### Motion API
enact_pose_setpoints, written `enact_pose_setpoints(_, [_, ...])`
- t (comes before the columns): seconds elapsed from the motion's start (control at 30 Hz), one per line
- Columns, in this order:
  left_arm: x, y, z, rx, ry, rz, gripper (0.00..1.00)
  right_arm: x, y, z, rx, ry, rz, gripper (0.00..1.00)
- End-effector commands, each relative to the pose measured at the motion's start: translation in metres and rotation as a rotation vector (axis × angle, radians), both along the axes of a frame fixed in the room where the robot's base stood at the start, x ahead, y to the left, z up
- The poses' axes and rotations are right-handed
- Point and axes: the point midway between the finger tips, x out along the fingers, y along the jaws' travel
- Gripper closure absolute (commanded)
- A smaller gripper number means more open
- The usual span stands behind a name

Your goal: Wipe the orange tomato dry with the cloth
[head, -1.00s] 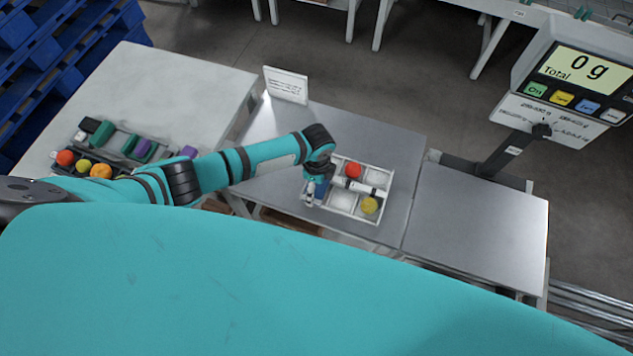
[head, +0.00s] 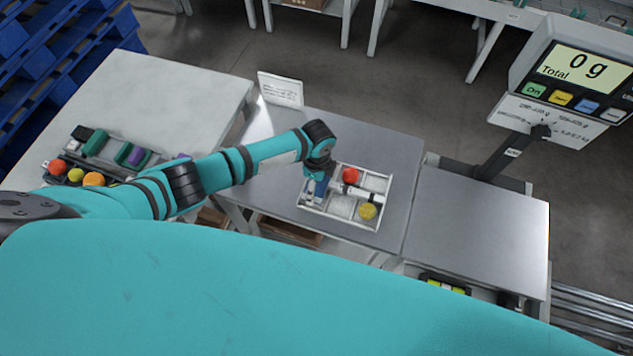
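The orange tomato (head: 93,179) sits at the front of a dark tray (head: 120,175) on the left table, partly hidden by my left arm. My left gripper (head: 312,192) points down over the left part of a white divided crate (head: 345,224) on the middle table, well away from the orange tomato. A small blue patch (head: 321,187) shows beside the gripper; I cannot tell whether it is the cloth. The fingers are too small to show whether they are open or shut. My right gripper is not in view.
The crate holds a red tomato (head: 350,175) and a yellow tomato (head: 367,211) in separate compartments. A white sign (head: 280,89) stands at the middle table's back left. A scale display (head: 575,68) reads 0 g above the bare right-hand metal surface (head: 480,225).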

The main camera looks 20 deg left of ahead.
Motion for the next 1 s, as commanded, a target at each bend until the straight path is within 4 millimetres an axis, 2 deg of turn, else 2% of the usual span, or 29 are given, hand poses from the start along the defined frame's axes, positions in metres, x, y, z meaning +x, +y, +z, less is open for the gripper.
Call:
enact_pose_setpoints(0.6, [-0.026,0.001,0.000,0.002,0.003,-0.001,0.40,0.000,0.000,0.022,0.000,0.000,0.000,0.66])
enact_pose_setpoints(1.0, [-0.027,0.001,-0.001,0.001,0.001,0.000,0.40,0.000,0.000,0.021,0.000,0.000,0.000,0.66])
